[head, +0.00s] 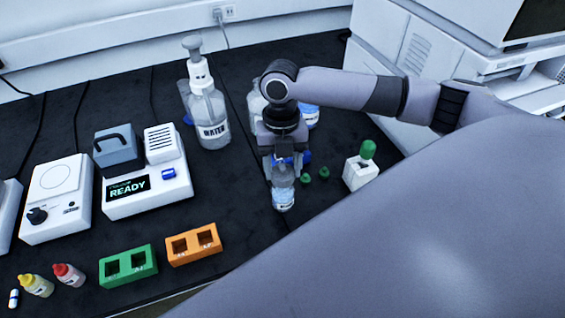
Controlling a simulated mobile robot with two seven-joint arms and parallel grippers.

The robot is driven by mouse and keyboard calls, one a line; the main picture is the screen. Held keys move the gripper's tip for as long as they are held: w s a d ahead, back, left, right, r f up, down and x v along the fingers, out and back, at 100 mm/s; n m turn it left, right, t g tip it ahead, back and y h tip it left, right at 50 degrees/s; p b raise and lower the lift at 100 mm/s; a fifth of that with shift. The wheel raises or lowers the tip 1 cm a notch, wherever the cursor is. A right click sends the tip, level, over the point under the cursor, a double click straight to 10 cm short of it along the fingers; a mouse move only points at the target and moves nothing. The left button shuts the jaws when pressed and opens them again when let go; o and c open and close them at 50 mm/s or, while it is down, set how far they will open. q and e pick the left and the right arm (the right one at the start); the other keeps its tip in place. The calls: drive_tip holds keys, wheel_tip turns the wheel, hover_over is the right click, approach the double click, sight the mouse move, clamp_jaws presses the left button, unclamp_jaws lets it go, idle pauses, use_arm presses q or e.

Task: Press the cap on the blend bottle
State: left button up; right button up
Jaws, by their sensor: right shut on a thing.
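A small clear bottle (283,192) with a pale label, which looks like the blend bottle, stands upright on the dark bench near the centre. My right gripper (284,167) points down right above it, its fingers at the bottle's top. It is shut on a small blue piece that looks like the cap, mostly hidden between the fingers. I cannot tell whether the cap is seated on the neck. My left gripper is not in view.
Two small green caps (306,178) and a white green-topped bottle (361,172) are to the right. A WATER bottle (210,120) stands behind left. Orange (194,245) and green (128,266) racks are in front left, beside the READY device (150,190). White instruments border the right.

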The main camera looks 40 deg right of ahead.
drive_tip(key=o, duration=1.4)
drive_tip(key=shift+r+p, duration=0.5)
drive_tip(key=shift+r, duration=3)
clamp_jaws()
